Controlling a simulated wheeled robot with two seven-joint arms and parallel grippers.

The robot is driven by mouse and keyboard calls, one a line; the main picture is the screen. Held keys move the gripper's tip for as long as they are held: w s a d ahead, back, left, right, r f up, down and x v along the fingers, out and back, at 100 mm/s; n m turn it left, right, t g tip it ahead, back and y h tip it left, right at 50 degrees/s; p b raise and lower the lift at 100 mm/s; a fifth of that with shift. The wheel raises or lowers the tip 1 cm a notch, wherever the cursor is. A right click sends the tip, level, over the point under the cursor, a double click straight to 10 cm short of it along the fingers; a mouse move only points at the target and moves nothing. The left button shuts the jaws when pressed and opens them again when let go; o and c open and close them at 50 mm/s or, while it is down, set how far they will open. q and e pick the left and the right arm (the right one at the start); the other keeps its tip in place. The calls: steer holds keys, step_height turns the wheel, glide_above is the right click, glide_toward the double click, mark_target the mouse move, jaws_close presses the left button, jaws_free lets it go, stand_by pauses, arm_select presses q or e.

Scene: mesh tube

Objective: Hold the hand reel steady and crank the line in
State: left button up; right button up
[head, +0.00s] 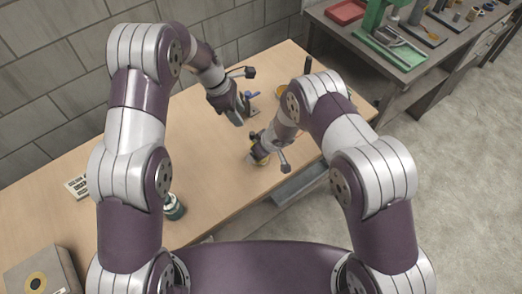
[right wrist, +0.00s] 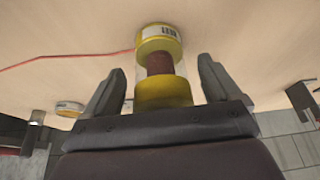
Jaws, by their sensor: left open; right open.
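The hand reel (right wrist: 160,62) shows in the right wrist view as a yellow spool with a dark red winding in its middle and a barcode label on its far end. A thin red line (right wrist: 70,58) runs from it to the left across the table. My right gripper (right wrist: 160,68) is open, with one finger on each side of the reel, apparently not closed on it. In the head view my right gripper (head: 261,151) is low over the table, with yellow showing at its tip. My left gripper (head: 243,112) is open above the table, farther back; its fingertips are partly hidden.
A blue item (head: 252,94) lies near my left gripper. A yellow-orange ring (head: 281,91) lies behind my right arm. A bench with a green press (head: 385,35) stands at right. The wooden table's middle is clear.

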steer(key=shift+x, duration=0.85)
